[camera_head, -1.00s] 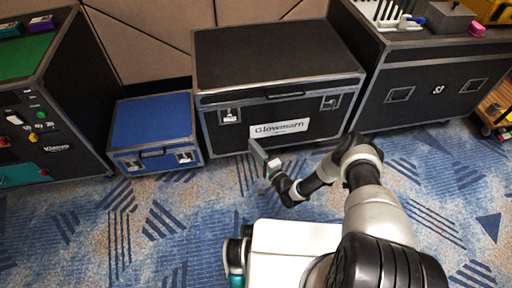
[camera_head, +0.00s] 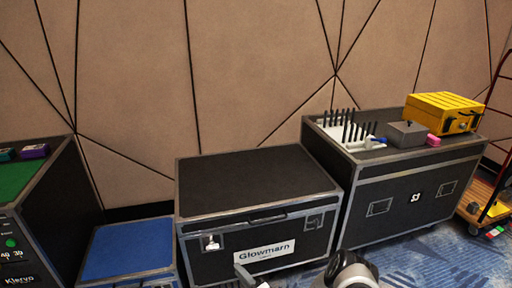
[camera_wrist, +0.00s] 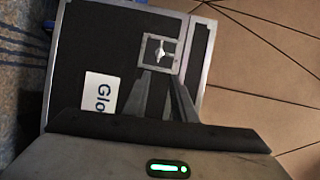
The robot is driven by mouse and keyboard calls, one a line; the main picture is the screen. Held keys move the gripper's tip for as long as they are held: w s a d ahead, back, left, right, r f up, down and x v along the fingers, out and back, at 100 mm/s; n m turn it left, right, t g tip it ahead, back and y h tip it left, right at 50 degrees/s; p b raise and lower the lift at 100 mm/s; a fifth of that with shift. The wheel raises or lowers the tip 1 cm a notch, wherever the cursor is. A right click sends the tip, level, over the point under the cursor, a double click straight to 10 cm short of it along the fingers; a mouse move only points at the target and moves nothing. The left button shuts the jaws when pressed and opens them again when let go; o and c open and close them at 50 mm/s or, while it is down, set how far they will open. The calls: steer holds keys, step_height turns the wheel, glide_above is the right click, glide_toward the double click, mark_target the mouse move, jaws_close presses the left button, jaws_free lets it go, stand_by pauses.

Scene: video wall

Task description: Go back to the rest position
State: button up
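My gripper (camera_wrist: 163,76) shows in the wrist view with its two grey fingers apart and nothing between them. Behind the fingers is the front of the black Glowmarn case, turned on its side in that view, with a metal latch (camera_wrist: 160,54) and a white label (camera_wrist: 100,94). In the head view, only a small grey part of my gripper (camera_head: 245,275) shows at the bottom edge, in front of the Glowmarn case (camera_head: 258,178). Most of my arm is out of that view.
A blue case (camera_head: 128,248) and a green-topped console (camera_head: 40,180) stand at left. A red-railed cart (camera_head: 490,190) stands far right. Carpet (camera_head: 440,262) is clear at lower right.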

steer(key=w+d+r+n+g+h, duration=0.1)
steer(key=w+d+r+n+h, duration=0.15)
steer(key=w+r, duration=0.45)
steer(key=w+d+r+n+g+h, duration=0.1)
steer(key=w+d+r+n+g, duration=0.15)
steer(key=w+r, duration=0.45)
steer(key=s+d+r+n+h, duration=0.1)
steer(key=s+d+r+h, duration=0.15)
steer(key=r, duration=0.45)
steer(key=s+d+r+n+h, duration=0.1)
steer(key=d+r, duration=0.3)
steer(key=r, duration=0.4)
steer(key=s+d+r+n+h, duration=0.1)
steer(key=d+r+h, duration=0.15)
steer(key=r, duration=0.45)
steer(key=s+d+r+g+h, duration=0.1)
steer(key=s+d+r, duration=0.3)
steer(key=s+r, duration=0.45)
steer(key=s+d+r+g+h, duration=0.1)
steer(key=s+d+r+h, duration=0.15)
steer(key=s+r, duration=0.6)
steer(key=s+n+g+y, duration=0.1)
steer(key=s+g, duration=0.1)
steer(key=s, duration=2.1)
step_height(320, 180, up, 28)
steer(key=p, duration=2.8)
steer(key=shift+s+y, duration=0.15)
steer(key=shift+y, duration=0.15)
steer(key=shift+d, duration=0.1)
